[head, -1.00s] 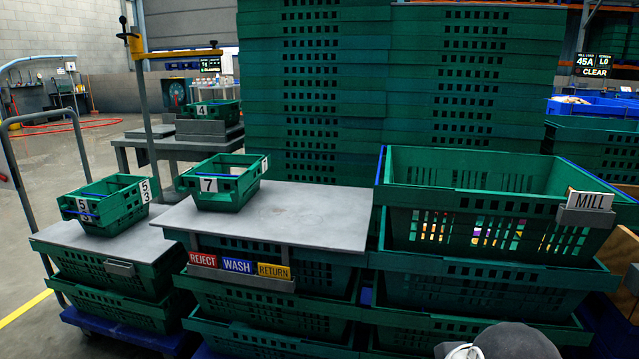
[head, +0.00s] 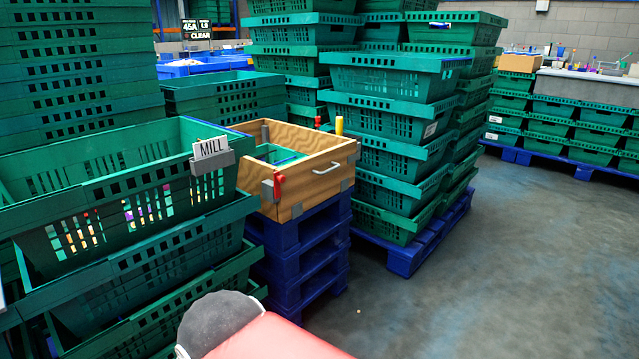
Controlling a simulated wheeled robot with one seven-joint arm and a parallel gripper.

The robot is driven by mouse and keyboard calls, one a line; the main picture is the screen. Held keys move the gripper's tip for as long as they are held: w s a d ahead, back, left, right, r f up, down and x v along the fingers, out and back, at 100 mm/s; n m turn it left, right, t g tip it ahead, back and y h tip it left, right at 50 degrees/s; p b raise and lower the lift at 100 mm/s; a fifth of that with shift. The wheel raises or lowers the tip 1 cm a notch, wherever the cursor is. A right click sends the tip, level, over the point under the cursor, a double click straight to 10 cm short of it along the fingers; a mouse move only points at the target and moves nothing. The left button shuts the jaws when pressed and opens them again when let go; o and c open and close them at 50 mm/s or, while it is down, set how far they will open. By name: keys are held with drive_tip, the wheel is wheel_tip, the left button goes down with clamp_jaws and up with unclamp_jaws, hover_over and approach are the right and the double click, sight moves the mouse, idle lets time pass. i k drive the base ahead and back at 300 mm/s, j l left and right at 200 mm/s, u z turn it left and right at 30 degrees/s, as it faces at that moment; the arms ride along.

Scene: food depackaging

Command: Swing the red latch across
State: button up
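A red latch (head: 278,186) sits on the near left corner of a wooden crate (head: 318,186), in the middle of the head view. It hangs at a grey metal corner plate, and its exact angle is too small to tell. The crate has a metal handle on its right-hand face and a green container (head: 270,152) inside. A small red piece and a yellow-topped post (head: 339,125) stand at its far side. My gripper is not in view; only a grey and red part of my arm shows at the bottom.
Blue pallets (head: 300,255) are stacked under the wooden crate. A green crate with a MILL sign (head: 210,148) stands close on the left. Tall stacks of green crates (head: 395,125) stand behind right. The floor (head: 470,270) at the right is clear.

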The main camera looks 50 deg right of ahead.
sight(278, 178)
drive_tip(key=z, duration=1.25)
